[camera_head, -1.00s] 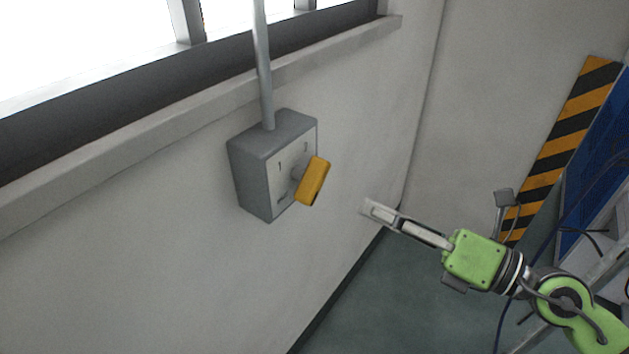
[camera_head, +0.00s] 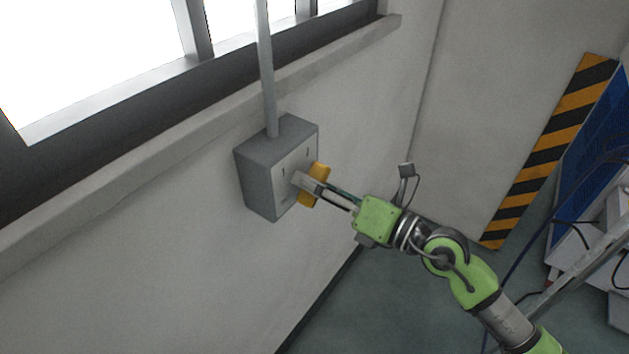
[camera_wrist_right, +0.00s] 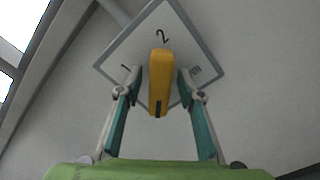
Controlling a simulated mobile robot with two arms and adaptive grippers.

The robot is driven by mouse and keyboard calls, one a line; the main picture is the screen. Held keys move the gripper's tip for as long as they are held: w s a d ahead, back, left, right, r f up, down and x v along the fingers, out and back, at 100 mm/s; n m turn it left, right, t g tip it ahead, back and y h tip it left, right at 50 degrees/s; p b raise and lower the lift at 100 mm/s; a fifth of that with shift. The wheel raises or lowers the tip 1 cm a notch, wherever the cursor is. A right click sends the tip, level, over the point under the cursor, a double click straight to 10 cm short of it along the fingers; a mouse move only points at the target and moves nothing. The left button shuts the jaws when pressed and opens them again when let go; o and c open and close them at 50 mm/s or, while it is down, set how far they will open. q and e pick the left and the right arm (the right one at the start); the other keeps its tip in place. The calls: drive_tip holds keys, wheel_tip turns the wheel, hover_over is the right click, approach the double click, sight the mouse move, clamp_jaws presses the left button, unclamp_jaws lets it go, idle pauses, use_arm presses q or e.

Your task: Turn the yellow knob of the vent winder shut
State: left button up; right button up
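The vent winder is a grey box (camera_head: 262,178) on the wall below the window, with a vertical rod rising from its top. Its yellow knob (camera_head: 319,172) sticks out of the front plate. In the right wrist view the knob (camera_wrist_right: 159,82) is a long bar in front of the plate, its dark mark at the lower end and a "2" above it. My right gripper (camera_head: 308,188) is at the knob. Its fingers (camera_wrist_right: 159,88) stand apart, one on each side of the knob, with gaps visible. My left gripper is not in view.
The window sill (camera_head: 200,117) runs above the box, and the grey rod (camera_head: 265,70) goes up past it. A black and yellow striped strip (camera_head: 545,150) and blue equipment (camera_head: 590,150) stand at the right. The wall around the box is bare.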

clamp_jaws()
drive_tip(key=n, duration=0.4)
drive_tip(key=shift+f+n+b, duration=0.1)
drive_tip(key=shift+n+b, duration=0.2)
drive_tip(key=shift+b, duration=0.1)
drive_tip(key=n+b, duration=0.1)
drive_tip(key=n, duration=0.3)
drive_tip(key=shift+n+b, duration=0.3)
drive_tip(key=shift+b, duration=0.05)
drive_tip(key=n+b, duration=0.3)
drive_tip(key=n, duration=0.1)
drive_tip(key=shift+f, duration=0.15)
drive_tip(key=shift+r+n+b, duration=0.2)
drive_tip(key=shift+n+b, duration=1.95)
drive_tip(key=shift+n, duration=0.25)
